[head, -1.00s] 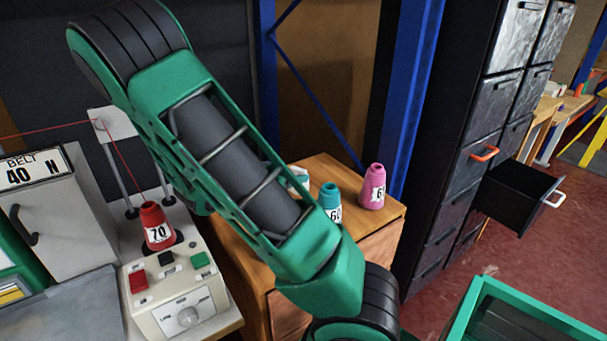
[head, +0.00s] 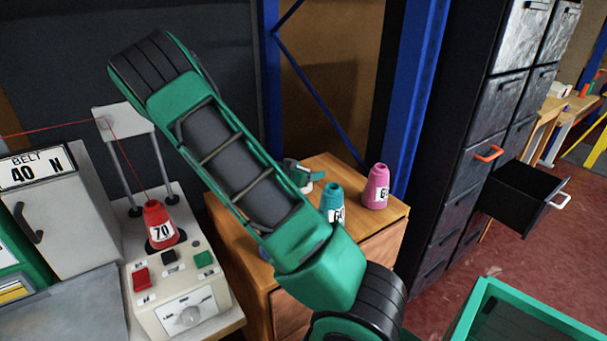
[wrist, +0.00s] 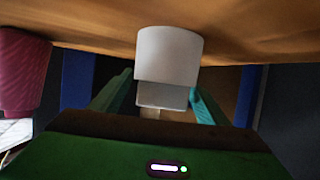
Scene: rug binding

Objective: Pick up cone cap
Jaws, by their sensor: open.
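The cone cap (wrist: 168,54) is a small white piece with a broad part and a narrower grey part, against the wooden top in the wrist view, which looks upside down. My gripper (wrist: 162,84) is open, with one teal finger on each side of the cap. I cannot tell whether either finger touches it. In the head view my gripper (head: 303,168) is by the far left part of the cabinet top, partly hidden by my arm. The white cap is barely distinguishable there.
A teal cone (head: 333,203) and a pink cone (head: 377,187) stand on the wooden cabinet (head: 392,212), close to my gripper. A red cone (head: 158,224) stands on the machine at left. An open black drawer (head: 521,195) juts out at right.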

